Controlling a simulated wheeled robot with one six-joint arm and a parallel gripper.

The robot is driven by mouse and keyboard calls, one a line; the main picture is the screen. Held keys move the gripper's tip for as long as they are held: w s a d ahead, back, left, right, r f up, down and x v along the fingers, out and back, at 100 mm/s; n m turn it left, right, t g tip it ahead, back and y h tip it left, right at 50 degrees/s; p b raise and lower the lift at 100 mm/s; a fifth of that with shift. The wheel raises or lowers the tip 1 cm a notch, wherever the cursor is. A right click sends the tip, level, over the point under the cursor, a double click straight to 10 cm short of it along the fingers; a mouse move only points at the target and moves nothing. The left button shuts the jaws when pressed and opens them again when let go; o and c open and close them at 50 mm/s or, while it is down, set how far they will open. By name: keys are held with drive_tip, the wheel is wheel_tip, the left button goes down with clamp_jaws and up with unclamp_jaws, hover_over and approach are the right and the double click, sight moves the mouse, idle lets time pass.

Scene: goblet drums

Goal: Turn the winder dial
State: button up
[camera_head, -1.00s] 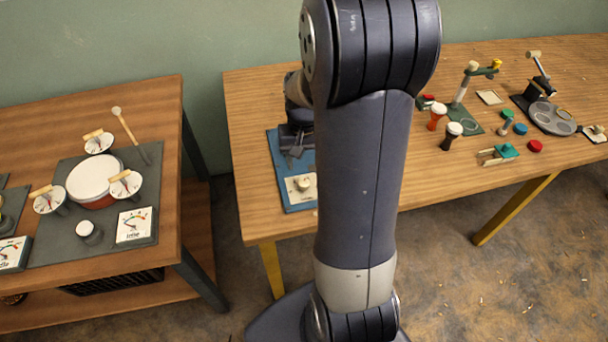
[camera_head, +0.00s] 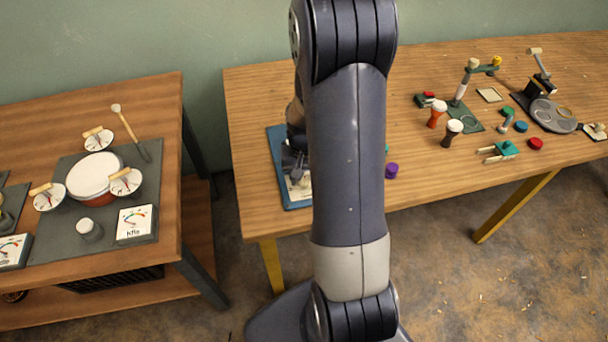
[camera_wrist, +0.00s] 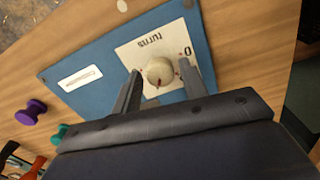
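The winder dial is a cream round knob (camera_wrist: 158,73) with small red marks, on a white plate (camera_wrist: 132,52) lettered "turns" with a 0 beside it. The plate sits on a blue board (camera_wrist: 95,58), which also shows at the left of the right-hand table in the head view (camera_head: 276,150). My gripper (camera_wrist: 160,68) is open, with one finger on each side of the knob. I cannot tell whether the fingers touch it. In the head view my gripper (camera_head: 295,160) is over the board and the knob is hidden behind it.
A purple spool (camera_head: 391,171) stands right of my arm and also shows in the wrist view (camera_wrist: 31,112). Small goblet drums (camera_head: 452,133) and coloured pieces stand farther right. A separate table (camera_head: 150,95) with a drum and gauges is at left.

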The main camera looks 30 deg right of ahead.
drive_tip(key=c, duration=0.7)
drive_tip(key=shift+c, duration=0.2)
drive_tip(key=shift+m, duration=0.3)
drive_tip(key=m+b, duration=0.1)
drive_tip(key=m, duration=0.4)
drive_tip(key=shift+b, duration=0.4)
drive_tip(key=m+b, duration=0.1)
drive_tip(key=m, duration=0.5)
drive_tip(key=shift+m, duration=0.3)
drive_tip(key=o, duration=1)
drive_tip(key=shift+c, duration=0.2)
